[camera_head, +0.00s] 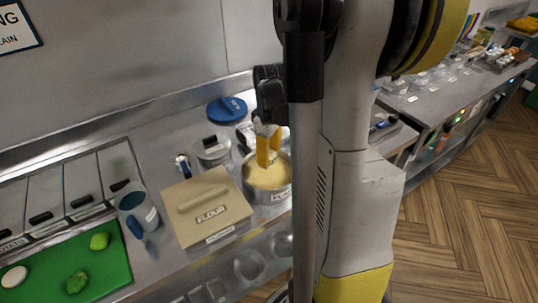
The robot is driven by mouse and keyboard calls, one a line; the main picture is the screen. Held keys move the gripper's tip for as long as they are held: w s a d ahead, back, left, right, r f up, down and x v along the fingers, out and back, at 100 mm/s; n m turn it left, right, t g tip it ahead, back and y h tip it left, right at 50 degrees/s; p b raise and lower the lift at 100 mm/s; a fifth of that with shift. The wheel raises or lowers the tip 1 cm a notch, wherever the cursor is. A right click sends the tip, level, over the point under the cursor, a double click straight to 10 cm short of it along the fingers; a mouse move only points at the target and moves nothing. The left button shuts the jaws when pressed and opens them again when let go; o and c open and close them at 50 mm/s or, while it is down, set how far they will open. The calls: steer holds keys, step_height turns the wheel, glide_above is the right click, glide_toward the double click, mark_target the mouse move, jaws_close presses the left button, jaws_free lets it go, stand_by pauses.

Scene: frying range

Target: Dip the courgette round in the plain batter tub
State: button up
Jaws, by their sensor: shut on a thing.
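A round metal tub (254,194) holds pale yellow batter (268,177).
A box with a lid marked FLOUR (222,218) stands left of the tub. A grey jug (138,206), a lidded pot (213,150) and a blue lid (227,109) are nearby. A green board (112,265) holds several pieces. My arm hides the counter to the right.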

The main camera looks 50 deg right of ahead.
stand_by(0.3)
steer(key=shift+r+p, duration=1.2)
steer(key=shift+r, duration=0.4)
steer(key=shift+f, duration=0.1)
